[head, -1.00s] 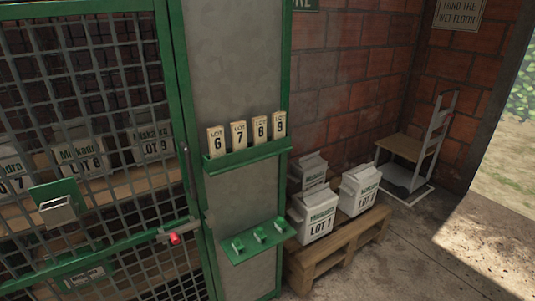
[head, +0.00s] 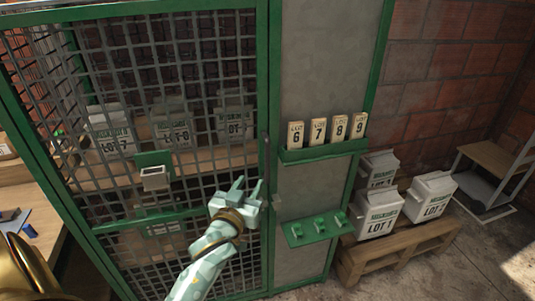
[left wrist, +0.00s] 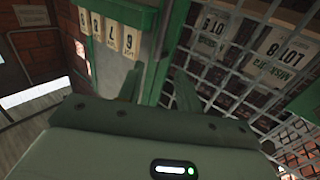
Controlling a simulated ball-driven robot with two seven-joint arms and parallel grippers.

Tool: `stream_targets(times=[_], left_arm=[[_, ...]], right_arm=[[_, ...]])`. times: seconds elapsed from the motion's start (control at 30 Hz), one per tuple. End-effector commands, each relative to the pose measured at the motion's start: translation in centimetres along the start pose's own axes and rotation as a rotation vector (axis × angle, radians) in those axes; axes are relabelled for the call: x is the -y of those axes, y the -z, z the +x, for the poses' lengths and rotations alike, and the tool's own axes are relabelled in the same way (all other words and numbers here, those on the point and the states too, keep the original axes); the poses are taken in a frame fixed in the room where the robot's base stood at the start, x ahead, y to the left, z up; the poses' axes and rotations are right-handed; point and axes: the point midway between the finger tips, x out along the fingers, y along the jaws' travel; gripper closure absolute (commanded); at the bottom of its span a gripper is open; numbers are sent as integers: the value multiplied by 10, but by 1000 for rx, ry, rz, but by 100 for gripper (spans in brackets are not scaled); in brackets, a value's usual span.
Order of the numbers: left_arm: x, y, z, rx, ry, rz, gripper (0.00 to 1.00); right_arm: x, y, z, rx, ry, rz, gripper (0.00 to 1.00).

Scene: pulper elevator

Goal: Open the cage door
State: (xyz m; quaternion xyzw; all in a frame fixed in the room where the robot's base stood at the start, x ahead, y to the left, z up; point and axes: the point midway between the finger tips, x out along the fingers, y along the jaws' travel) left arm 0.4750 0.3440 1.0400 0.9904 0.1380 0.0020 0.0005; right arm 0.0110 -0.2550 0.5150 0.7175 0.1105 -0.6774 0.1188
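The cage door (head: 95,175) is grey mesh in a green frame, in the left half of the head view. It stands closed against the grey panel (head: 322,80). The door's handle and red-ended latch are not clearly visible behind my gripper and arm. In the left wrist view, the open fingers (left wrist: 158,85) point at the green post (left wrist: 168,50) beside the mesh; contact cannot be told. My right gripper is not in view.
A green rack (head: 322,150) holds lot tags 6 to 9, above a green shelf (head: 310,236) with small green pieces. White lot bags (head: 432,195) stand on a wooden pallet (head: 395,250) at right. A table (head: 40,235) is at left.

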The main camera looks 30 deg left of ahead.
Motion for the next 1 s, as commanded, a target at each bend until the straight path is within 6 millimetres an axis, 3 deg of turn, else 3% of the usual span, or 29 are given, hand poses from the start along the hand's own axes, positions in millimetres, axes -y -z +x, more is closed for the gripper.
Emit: stream_targets(times=[0.4, 0.6, 0.8, 1.0], left_arm=[[-1, -4, 98, 2, -2, 4, 65], [-1, -4, 136, 3, -1, 4, 65], [-1, -3, 153, 4, -1, 2, 65], [-1, -2, 155, 3, -2, 2, 65]], right_arm=[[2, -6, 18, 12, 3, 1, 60], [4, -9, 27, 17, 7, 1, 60], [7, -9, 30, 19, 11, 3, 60], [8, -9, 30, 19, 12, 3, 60]])
